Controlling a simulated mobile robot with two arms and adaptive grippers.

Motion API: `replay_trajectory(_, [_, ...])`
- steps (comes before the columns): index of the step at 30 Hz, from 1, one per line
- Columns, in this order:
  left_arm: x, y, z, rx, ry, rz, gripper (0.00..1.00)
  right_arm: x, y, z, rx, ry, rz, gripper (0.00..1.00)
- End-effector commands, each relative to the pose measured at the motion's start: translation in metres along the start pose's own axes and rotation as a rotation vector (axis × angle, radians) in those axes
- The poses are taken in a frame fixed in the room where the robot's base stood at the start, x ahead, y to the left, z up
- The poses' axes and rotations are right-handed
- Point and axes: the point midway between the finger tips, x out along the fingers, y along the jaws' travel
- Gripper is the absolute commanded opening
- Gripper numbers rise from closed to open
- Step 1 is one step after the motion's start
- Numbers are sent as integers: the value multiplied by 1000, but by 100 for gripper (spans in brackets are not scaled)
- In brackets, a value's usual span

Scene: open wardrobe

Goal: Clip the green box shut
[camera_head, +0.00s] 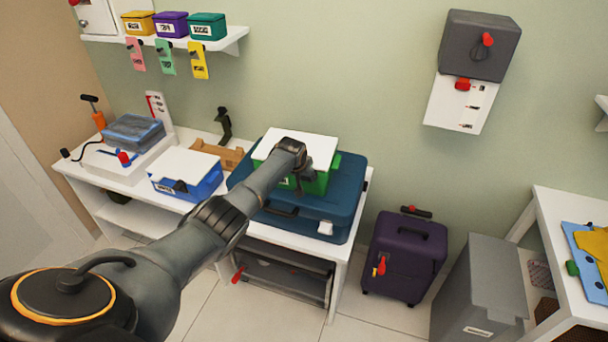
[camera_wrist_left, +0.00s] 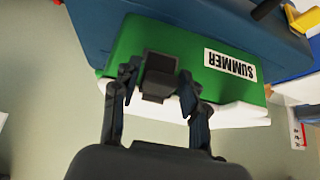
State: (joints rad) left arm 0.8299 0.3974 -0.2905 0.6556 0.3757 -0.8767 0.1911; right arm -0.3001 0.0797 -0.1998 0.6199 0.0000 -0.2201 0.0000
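The green box (camera_head: 318,182) has a white lid (camera_head: 318,148) lying on top and stands on a blue suitcase (camera_head: 345,205). In the left wrist view the green box (camera_wrist_left: 185,50) appears upside down, with a SUMMER label (camera_wrist_left: 230,65) and the white lid edge (camera_wrist_left: 235,115) below. My left gripper (camera_head: 297,165) is at the box's front and hides part of it in the head view. In the wrist view its fingers (camera_wrist_left: 158,88) are apart, on either side of a dark clip (camera_wrist_left: 158,76) on the box front. I cannot tell whether they touch it. My right gripper is not in view.
A blue box (camera_head: 190,178) with a white lid stands on the white bench left of the suitcase. A wooden piece (camera_head: 225,152) lies behind my forearm. A purple suitcase (camera_head: 405,255) stands on the floor to the right. A wall shelf (camera_head: 228,42) holds small boxes.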

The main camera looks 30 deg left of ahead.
Motion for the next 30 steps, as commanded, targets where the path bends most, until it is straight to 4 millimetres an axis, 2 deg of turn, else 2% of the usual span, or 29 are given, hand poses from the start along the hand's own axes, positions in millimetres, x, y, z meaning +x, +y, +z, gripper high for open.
replay_trajectory(11, [-1,0,0,-1,2,0,55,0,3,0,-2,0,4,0])
replay_trajectory(16, [-9,-1,-1,0,3,0,55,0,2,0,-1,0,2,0])
replay_trajectory(22, [-32,-1,0,3,4,-1,55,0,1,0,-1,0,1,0])
replay_trajectory(30, [-78,0,-1,2,4,1,55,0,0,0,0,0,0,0])
